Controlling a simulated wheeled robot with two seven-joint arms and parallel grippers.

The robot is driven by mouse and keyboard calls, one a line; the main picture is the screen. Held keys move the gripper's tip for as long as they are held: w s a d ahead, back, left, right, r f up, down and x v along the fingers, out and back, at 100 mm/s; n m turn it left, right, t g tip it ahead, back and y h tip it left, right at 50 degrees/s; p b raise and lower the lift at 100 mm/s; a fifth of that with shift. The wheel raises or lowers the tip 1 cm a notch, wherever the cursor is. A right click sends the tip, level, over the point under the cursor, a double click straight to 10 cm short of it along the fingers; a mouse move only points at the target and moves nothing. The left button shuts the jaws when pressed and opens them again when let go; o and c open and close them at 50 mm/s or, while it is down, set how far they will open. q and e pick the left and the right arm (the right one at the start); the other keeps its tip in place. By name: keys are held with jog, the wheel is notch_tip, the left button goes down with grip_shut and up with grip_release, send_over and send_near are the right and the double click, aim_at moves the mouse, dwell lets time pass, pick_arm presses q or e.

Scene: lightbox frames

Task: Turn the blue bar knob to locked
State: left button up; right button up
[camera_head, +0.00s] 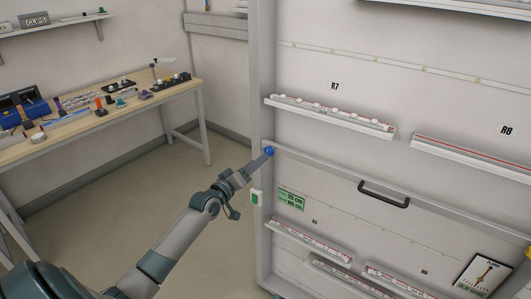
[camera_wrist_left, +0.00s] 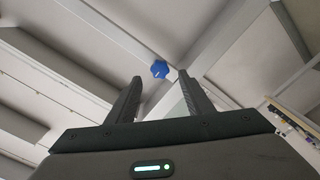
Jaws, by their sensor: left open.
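The blue knob (camera_head: 269,151) is on the left upright of the grey frame, level with the crossbar. In the left wrist view the blue knob (camera_wrist_left: 160,69) looks lobed, with a small pale mark on its face; I cannot read a locked or unlocked label. My left gripper (camera_head: 260,160) reaches up to the knob from the lower left. In the left wrist view its two dark fingers (camera_wrist_left: 160,78) are apart, and the knob appears between and just beyond their tips. I cannot tell whether they touch it. My right gripper is not in view.
A green switch box (camera_head: 257,198) is on the upright below the knob. A black handle (camera_head: 384,194) is on the panel to the right. Narrow ledges (camera_head: 330,117) stick out from the panel. A cluttered workbench (camera_head: 95,120) stands at left, with open floor between.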

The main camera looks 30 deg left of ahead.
aim_at(269, 151)
pick_arm(q)
jog(key=w, duration=0.6)
jog(key=shift+w+p, duration=0.15)
jog(key=shift+p, duration=0.3)
jog(key=shift+c, duration=0.2)
jog(key=c, duration=1)
